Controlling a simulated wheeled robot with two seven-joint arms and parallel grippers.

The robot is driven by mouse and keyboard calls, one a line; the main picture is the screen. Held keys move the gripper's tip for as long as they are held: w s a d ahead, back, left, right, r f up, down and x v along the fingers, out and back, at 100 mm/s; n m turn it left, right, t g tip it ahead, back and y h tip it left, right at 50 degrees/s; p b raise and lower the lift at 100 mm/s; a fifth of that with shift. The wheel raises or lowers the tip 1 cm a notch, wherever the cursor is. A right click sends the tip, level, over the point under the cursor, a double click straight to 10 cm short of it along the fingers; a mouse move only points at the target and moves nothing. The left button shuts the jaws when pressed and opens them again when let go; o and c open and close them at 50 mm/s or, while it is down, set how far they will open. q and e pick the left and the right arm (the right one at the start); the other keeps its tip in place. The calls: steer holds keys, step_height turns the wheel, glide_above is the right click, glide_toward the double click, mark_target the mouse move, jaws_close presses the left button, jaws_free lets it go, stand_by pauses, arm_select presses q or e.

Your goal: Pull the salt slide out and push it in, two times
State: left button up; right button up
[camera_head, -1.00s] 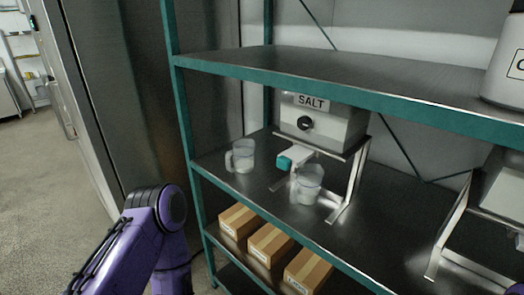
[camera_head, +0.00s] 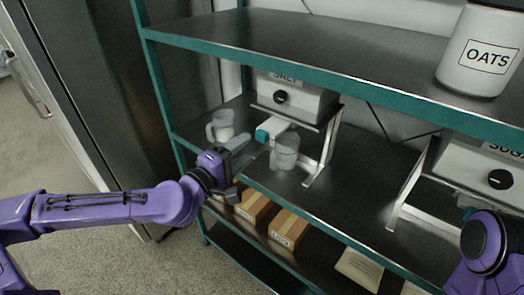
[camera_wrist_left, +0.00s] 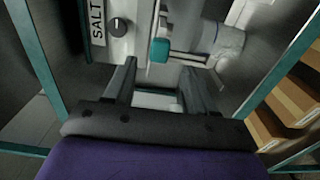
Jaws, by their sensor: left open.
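The salt dispenser (camera_head: 297,100) is a grey box with a black knob, standing on a metal frame on the middle shelf. Its salt slide (camera_head: 263,135) has a teal end and sticks out below the box toward the front. The teal end also shows in the left wrist view (camera_wrist_left: 160,50), just beyond my fingers. My left gripper (camera_head: 240,153) is open and empty at the shelf's front edge, a little short of the slide and apart from it. In the left wrist view its two fingers (camera_wrist_left: 162,85) stand apart. My right gripper is not in view.
A clear jug (camera_head: 285,152) stands close to the right of the slide, and another jug (camera_head: 221,126) stands to the left. A teal shelf post (camera_head: 157,75) is at the left. Boxes (camera_head: 288,229) sit on the shelf below. A sugar dispenser (camera_head: 480,175) is at the right.

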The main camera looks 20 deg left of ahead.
mark_target(259, 138)
arm_select(q)
steer(key=x, duration=0.8)
steer(key=shift+p, duration=0.3)
steer(key=shift+s, duration=0.1)
